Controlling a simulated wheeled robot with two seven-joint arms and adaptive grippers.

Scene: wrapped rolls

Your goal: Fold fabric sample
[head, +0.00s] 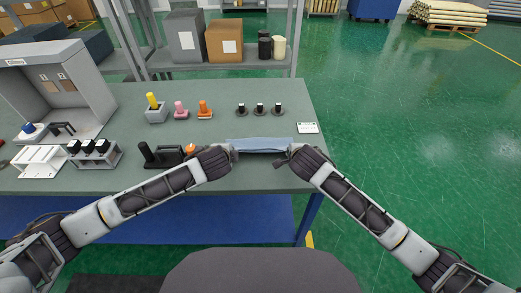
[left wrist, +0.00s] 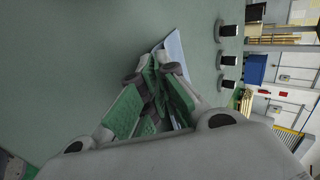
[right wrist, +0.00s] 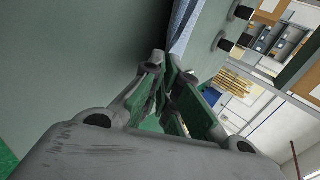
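The fabric sample (head: 262,144) is a pale blue-grey cloth near the front edge of the green-grey table, stretched between my two grippers. My left gripper (head: 233,152) is at its left end. In the left wrist view the fingers (left wrist: 160,68) are closed together on the cloth (left wrist: 174,47), with some of it showing between them. My right gripper (head: 289,152) is at its right end. In the right wrist view its fingers (right wrist: 162,66) come together at the cloth's edge (right wrist: 181,28). The fingers hide the cloth's ends, and its layers are hard to tell.
Behind the cloth stand several black-topped pegs (head: 260,109) and a small white card (head: 307,128). A dark holder (head: 161,155) is close to my left gripper. A grey light booth (head: 62,85) fills the far left.

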